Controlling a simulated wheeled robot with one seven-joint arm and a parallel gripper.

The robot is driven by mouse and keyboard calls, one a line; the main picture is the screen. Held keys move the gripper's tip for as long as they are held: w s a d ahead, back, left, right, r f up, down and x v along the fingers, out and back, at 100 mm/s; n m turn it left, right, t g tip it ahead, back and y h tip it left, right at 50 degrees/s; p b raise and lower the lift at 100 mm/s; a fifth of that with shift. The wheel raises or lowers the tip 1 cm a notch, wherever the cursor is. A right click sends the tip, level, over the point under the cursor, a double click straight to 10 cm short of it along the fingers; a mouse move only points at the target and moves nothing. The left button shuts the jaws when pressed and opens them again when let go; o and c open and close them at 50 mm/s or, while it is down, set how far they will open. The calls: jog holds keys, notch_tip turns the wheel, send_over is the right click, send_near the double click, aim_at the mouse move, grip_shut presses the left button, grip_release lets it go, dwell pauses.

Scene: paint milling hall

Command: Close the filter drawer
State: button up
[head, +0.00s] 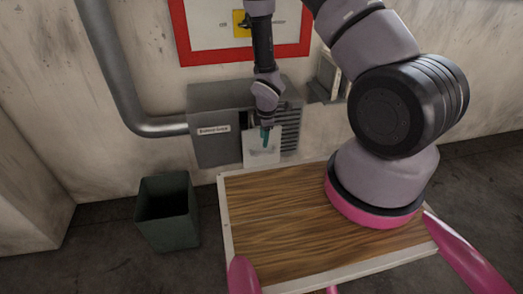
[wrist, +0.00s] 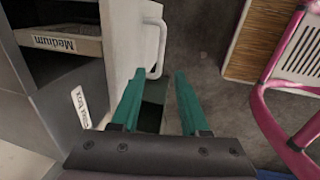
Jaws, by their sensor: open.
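The filter drawer shows as a pale front panel (head: 262,149) standing out from the grey wall unit (head: 215,150). In the wrist view the pale panel (wrist: 121,40) carries a white bar handle (wrist: 157,48). Left of it a dark opening shows, with a tan-edged piece labelled "Medium" (wrist: 60,43). My gripper (head: 265,137) is in front of the panel in the head view. In the wrist view its teal fingers (wrist: 161,74) are apart with nothing between them. Their tips are close to the handle; I cannot tell whether they touch it.
A dark green bin (head: 168,213) stands on the floor below and left of the unit. A wood-topped surface (head: 275,215) is in front, under my arm. A grey pipe (head: 118,75) runs to the unit's left side. A red-framed sign (head: 240,30) hangs above.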

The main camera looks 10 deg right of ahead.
aim_at(263, 154)
jog(key=f, duration=0.2)
jog(key=w+f, duration=0.1)
jog(key=f, duration=0.4)
jog(key=shift+w+f, duration=0.2)
jog(key=shift+f, duration=0.2)
jog(key=shift+c, duration=0.3)
grip_shut()
dwell(0.7)
